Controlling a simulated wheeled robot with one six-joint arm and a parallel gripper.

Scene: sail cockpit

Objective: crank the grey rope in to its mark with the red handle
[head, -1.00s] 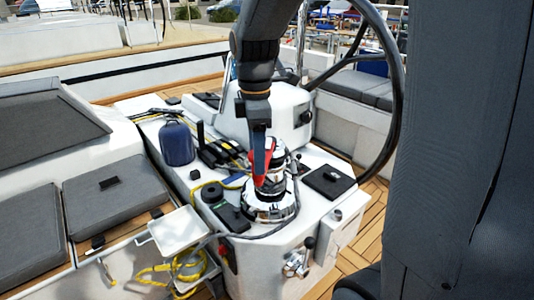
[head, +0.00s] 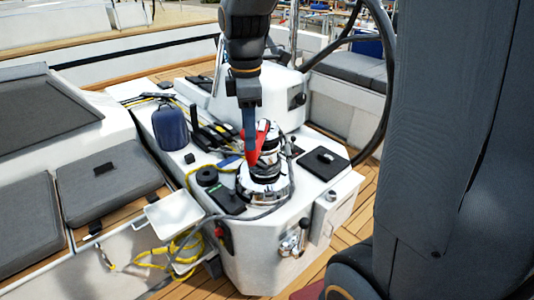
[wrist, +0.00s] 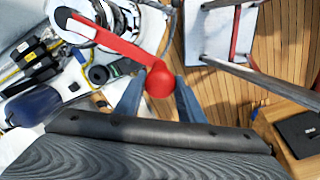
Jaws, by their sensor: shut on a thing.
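The red handle (head: 264,142) sits on top of the chrome winch (head: 263,188) on the white console. My gripper (head: 249,150) comes down from above at the handle's outer end. In the wrist view, the red handle (wrist: 115,45) runs from the winch (wrist: 112,14) to a round red knob (wrist: 160,82). My gripper (wrist: 159,100) is shut on this knob, one finger on each side. The grey rope (head: 232,215) runs round the winch's base and along the console's front edge. I cannot make out a mark on it.
The steering wheel (head: 398,85) stands to the right. A white tray (head: 173,214) and yellow rope (head: 184,246) are at the front left.

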